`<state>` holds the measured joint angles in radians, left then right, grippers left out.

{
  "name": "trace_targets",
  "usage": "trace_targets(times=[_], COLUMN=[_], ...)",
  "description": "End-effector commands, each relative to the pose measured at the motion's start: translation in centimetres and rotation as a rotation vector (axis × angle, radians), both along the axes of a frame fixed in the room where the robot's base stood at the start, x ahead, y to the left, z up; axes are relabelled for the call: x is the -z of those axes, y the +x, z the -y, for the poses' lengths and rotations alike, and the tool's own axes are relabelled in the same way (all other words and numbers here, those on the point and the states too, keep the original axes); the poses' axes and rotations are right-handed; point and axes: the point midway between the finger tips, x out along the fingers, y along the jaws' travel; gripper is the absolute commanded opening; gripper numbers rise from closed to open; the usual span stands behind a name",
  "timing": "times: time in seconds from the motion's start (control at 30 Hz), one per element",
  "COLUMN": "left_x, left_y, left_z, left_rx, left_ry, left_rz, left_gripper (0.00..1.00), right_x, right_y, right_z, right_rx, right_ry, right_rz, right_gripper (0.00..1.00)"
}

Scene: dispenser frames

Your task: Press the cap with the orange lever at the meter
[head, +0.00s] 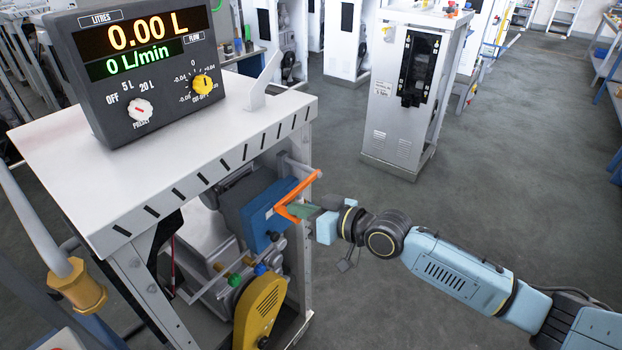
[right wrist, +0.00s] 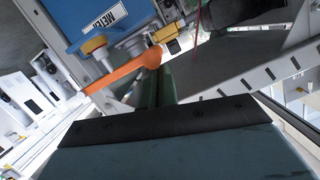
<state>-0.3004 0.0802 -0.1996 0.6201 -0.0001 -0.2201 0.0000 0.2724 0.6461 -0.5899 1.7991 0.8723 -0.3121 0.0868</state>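The blue meter (head: 262,214) sits inside the open side of the dispenser frame, and its lettered face shows in the right wrist view (right wrist: 93,15). An orange lever (head: 298,193) slants across its right side; in the right wrist view the lever (right wrist: 118,76) ends in a rounded knob. My right gripper (head: 303,211) is at the lever's lower end. In the right wrist view its narrow green fingers (right wrist: 160,82) look shut together, with their tips at the rounded end. Contact is not certain. I cannot make out the cap for sure. My left gripper is not in view.
A display box (head: 140,60) reading 0.00 L stands on the white frame top (head: 220,130). Below the meter are a yellow guard (head: 262,308) and pipes. A brass fitting (head: 78,287) hangs at the left. Another dispenser (head: 405,100) stands behind; the floor between is clear.

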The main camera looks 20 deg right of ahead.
Motion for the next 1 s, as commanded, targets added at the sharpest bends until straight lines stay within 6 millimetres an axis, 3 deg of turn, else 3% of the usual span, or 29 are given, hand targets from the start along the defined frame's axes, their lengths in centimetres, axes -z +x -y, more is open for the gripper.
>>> trace_targets(times=[0.03, 0.33, 0.47, 0.63, 1.0], left_x=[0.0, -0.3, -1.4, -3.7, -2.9], left_y=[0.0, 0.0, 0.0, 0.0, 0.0], left_z=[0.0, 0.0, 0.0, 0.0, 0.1], left_rx=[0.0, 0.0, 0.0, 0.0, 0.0], left_ry=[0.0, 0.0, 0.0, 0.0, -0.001], left_rz=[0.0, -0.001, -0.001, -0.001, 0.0], left_gripper=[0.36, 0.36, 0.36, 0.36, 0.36], right_x=[0.7, 0.5, -1.0, -4.2, -5.6], right_y=[-0.3, -0.4, -0.2, 0.1, -6.1], right_z=[-0.1, 0.0, 0.2, 0.7, 5.5], right_rx=[-0.003, -0.005, -0.003, 0.0, 0.0], right_ry=[-0.005, -0.007, -0.007, -0.004, -0.004], right_rz=[-0.017, -0.021, -0.018, -0.007, -0.006], right_gripper=[0.0, 0.0, 0.0, 0.0, 0.0])
